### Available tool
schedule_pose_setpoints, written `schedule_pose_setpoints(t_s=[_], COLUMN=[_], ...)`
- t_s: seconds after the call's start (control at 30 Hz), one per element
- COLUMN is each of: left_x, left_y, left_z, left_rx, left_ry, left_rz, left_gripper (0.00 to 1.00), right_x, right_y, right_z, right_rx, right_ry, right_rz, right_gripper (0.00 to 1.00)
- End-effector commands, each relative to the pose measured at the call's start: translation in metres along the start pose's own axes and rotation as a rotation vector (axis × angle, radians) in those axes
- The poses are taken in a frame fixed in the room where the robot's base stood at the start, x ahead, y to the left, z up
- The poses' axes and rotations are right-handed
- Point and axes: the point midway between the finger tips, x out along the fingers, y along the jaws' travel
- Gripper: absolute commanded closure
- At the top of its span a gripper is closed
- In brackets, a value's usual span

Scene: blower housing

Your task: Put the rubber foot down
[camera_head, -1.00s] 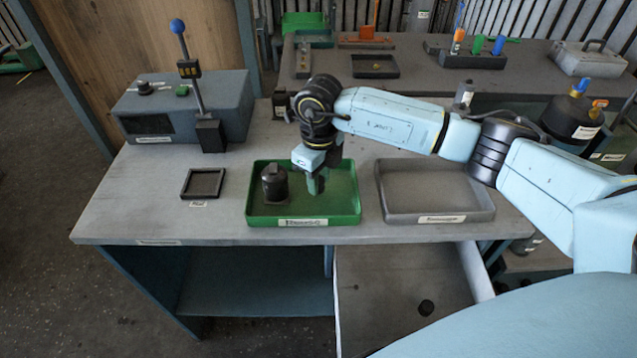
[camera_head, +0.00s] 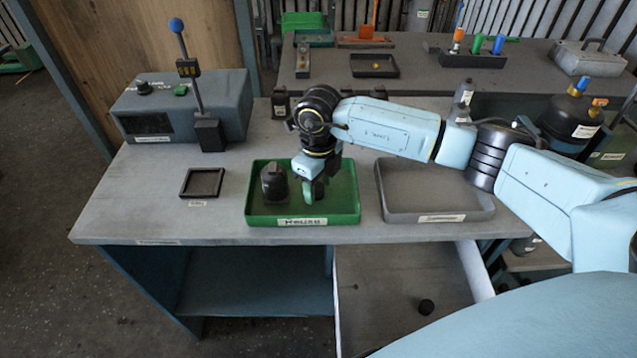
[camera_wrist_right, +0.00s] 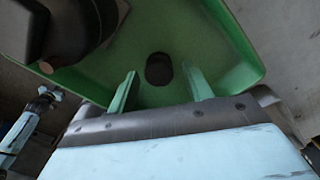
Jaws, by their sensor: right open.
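My right gripper (camera_head: 313,192) is over the right part of the green tray (camera_head: 349,214), fingers pointing down. In the right wrist view its two green fingers (camera_wrist_right: 160,90) stand apart with a gap between them. A small dark round piece, seemingly the rubber foot (camera_wrist_right: 159,68), lies on the tray floor just beyond the fingertips, and neither finger visibly touches it. The gripper hides it in the head view. A black blower housing (camera_head: 274,184) stands at the left of the same tray. My left gripper is not in view.
A grey tray (camera_head: 483,213) sits right of the green one and looks empty. A small dark frame (camera_head: 187,184) lies to the left, before a grey box with a blue-knobbed lever (camera_head: 177,26). Below, an open drawer (camera_head: 385,290) holds another small black round piece (camera_head: 426,307).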

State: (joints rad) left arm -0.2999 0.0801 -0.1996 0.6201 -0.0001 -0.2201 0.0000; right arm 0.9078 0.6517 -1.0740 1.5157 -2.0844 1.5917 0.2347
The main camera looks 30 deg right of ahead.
Motion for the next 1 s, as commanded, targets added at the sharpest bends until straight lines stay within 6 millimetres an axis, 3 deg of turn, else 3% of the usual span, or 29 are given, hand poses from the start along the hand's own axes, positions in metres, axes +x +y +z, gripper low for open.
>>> schedule_pose_setpoints(t_s=[0.17,0.4,0.6,0.8,1.0], left_x=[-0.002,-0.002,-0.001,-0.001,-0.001], left_y=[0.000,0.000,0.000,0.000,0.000], left_z=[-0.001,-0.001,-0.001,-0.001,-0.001], left_rx=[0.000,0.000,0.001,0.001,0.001], left_ry=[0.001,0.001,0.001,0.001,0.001], left_rz=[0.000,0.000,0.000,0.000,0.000], left_gripper=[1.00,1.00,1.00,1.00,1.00], right_x=[-0.021,-0.075,-0.108,-0.122,-0.123], right_y=[-0.001,-0.001,-0.001,0.000,0.000], right_z=[0.001,0.001,0.001,0.000,0.000], right_rx=[-0.001,0.000,0.000,0.000,0.000], right_ry=[-0.004,-0.005,-0.003,-0.001,-0.001], right_rz=[-0.002,-0.002,-0.002,-0.001,0.000], right_gripper=[0.50,0.50,0.50,0.50,0.50])
